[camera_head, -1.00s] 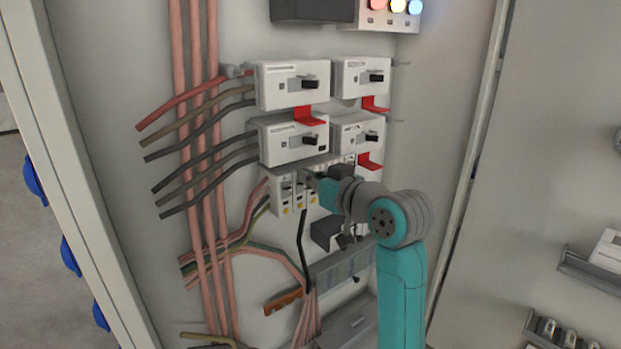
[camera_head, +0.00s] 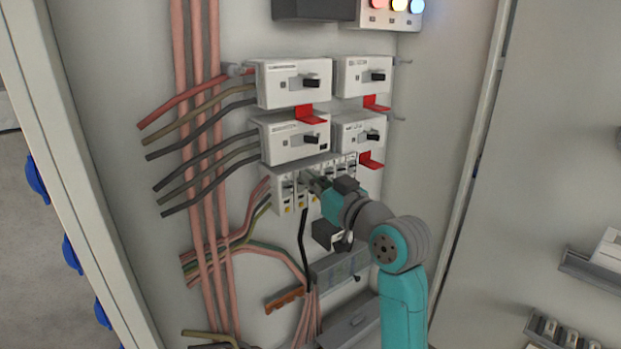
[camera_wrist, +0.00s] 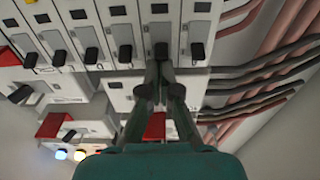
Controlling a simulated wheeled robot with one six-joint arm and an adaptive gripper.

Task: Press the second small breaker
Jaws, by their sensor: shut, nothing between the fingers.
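A row of small white breakers with dark toggles (camera_head: 285,187) sits below the large breakers in the cabinet. In the wrist view the row appears turned over, with the end breaker (camera_wrist: 196,35) at the right and the second small breaker (camera_wrist: 162,32) beside it. My gripper (camera_wrist: 161,68) is shut and empty, its fingertips just at the second breaker's dark toggle (camera_wrist: 161,51). I cannot tell whether they touch. In the head view my gripper (camera_head: 312,182) reaches the row from the right and hides part of its middle.
Large breakers (camera_head: 294,83) with dark handles and red tabs (camera_head: 311,114) stand close above the row. Pink and dark cables (camera_head: 209,120) run at the left. A dark block (camera_head: 325,234) and a grey rail unit (camera_head: 340,267) lie below. The cabinet's right wall is clear.

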